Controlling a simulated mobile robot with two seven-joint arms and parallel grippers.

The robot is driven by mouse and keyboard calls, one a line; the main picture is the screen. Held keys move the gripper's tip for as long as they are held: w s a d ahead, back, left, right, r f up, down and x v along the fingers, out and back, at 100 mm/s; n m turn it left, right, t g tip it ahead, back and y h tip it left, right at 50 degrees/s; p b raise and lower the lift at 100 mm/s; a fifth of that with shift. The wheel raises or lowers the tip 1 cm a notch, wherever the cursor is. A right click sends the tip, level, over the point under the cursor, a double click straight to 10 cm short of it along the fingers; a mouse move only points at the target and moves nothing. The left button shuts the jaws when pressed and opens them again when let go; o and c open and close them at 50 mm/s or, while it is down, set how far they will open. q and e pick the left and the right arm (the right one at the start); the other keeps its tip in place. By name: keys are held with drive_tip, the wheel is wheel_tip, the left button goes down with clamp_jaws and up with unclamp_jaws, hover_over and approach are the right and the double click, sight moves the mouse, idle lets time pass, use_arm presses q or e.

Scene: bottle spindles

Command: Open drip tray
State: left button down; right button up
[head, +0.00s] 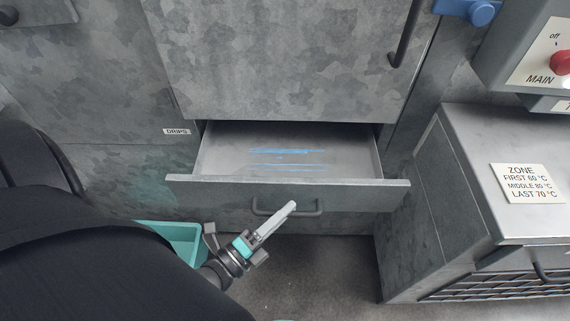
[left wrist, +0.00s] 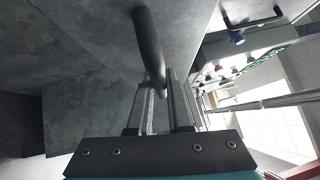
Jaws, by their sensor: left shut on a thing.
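The drip tray (head: 290,195) is a grey mottled metal drawer low in the cabinet, under the DRIPS label (head: 176,131). It stands pulled out, and its shallow inside shows thin blue streaks. Its dark bar handle (head: 306,213) is on the front panel. My left gripper (head: 289,208) reaches up from the lower left and is shut on the handle. In the left wrist view the handle (left wrist: 149,40) runs down between the two fingers (left wrist: 162,95). My right gripper is not in view.
A large cabinet door (head: 280,60) with a dark vertical handle is above the tray. At right stands a grey unit with a ZONE label (head: 527,183) and a control box with a red knob (head: 562,62). Grey floor (head: 310,270) is bare before the tray.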

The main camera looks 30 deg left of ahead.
use_arm(q)
drive_tip(key=s+d+p, duration=0.1)
drive_tip(key=s+d, duration=0.5)
drive_tip(key=s, duration=0.3)
drive_tip(key=shift+s+p, duration=0.3)
drive_tip(key=shift+s, duration=0.05)
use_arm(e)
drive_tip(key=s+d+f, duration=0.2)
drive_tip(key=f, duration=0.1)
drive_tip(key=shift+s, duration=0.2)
use_arm(q)
drive_tip(key=c, duration=0.8)
unclamp_jaws()
drive_tip(key=shift+c, duration=0.2)
drive_tip(key=v, duration=1.5)
drive_tip(key=shift+b, duration=0.4)
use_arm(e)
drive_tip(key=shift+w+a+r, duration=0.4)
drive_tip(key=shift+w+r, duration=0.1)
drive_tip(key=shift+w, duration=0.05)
use_arm(q)
drive_tip(key=shift+a+f, duration=0.1)
